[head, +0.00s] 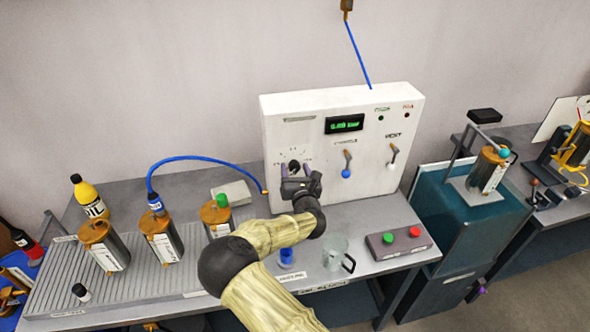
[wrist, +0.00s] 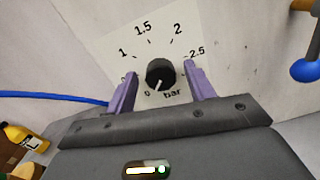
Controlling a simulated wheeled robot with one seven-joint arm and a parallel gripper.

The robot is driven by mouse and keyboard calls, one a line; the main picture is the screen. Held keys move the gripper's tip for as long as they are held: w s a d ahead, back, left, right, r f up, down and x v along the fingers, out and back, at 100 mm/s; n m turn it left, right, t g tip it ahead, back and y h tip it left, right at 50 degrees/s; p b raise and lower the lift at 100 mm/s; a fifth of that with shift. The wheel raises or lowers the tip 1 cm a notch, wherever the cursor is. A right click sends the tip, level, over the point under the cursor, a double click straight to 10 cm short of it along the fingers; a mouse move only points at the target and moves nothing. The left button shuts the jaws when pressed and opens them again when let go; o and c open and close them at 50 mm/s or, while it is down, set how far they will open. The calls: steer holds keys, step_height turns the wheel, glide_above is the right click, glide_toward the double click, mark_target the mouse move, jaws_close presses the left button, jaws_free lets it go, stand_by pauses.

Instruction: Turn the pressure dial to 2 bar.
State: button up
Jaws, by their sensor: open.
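The pressure dial is a black round knob (wrist: 160,73) on a white scale plate (wrist: 138,46). In the wrist view its white pointer line points down and slightly left, close to the 0 mark. The 2 mark lies up and right of the knob. In the head view the knob (head: 293,166) is on the left of the white panel (head: 376,168). My gripper (wrist: 160,80) is open, with one purple finger on each side of the knob and gaps to it. My gripper also shows at the panel in the head view (head: 294,170).
A glass mug (head: 336,254) and a button box (head: 398,243) stand below. Several canisters and a blue tube (head: 190,158) are left.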

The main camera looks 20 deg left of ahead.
steer(key=c, duration=1)
